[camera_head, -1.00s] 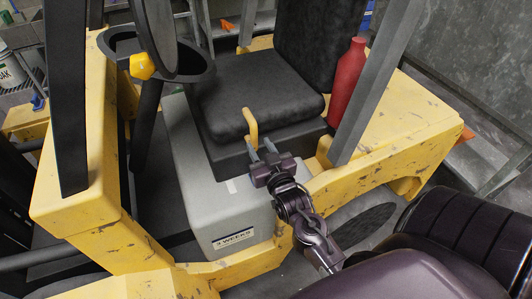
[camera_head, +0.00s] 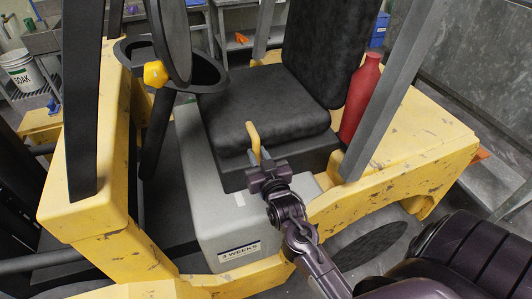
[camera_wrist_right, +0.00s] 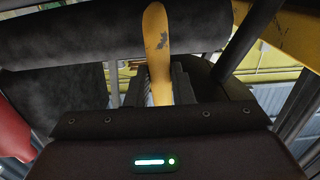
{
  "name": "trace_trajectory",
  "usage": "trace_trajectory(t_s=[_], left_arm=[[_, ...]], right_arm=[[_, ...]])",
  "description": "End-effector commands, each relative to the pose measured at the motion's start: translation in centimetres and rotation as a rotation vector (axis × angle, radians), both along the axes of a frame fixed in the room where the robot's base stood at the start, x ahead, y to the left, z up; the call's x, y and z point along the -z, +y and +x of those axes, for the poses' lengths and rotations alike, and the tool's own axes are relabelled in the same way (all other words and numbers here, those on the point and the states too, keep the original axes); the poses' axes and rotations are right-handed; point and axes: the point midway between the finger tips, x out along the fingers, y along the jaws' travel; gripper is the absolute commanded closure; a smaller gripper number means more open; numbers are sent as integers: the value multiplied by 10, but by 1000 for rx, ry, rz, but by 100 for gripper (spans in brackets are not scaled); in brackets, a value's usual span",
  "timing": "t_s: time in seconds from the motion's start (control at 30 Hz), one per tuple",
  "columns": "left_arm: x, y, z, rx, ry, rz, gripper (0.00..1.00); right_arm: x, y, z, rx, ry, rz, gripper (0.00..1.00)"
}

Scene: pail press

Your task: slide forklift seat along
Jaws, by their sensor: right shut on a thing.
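The black forklift seat (camera_head: 262,108) sits on a dark base above a grey box (camera_head: 218,205), with its backrest (camera_head: 325,50) behind. A yellow lever (camera_head: 253,141) stands at the seat's near edge. My right gripper (camera_head: 263,165) is shut on the lever, coming in from the lower right. In the right wrist view the lever (camera_wrist_right: 157,55) rises between the two fingers (camera_wrist_right: 160,85), and the dark seat edge lies beyond it. What lies below the fingers is hidden by the gripper body. My left gripper is in neither view.
A red cylinder (camera_head: 361,100) stands beside the backrest, behind a grey post (camera_head: 385,88). The steering wheel (camera_head: 170,40) and yellow frame (camera_head: 85,200) are to the left. A white pail (camera_head: 24,73) stands at the far left.

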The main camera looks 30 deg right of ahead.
Motion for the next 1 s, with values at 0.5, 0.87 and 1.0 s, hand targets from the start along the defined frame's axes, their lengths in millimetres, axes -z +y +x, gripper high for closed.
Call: trace_trajectory(t_s=[0.5,0.87,1.0], left_arm=[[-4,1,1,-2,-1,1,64],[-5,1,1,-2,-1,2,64],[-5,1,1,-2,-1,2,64]], right_arm=[[-1,39,9,-8,-2,4,99],[-1,61,14,-8,0,2,99],[0,60,14,-7,0,1,64]])
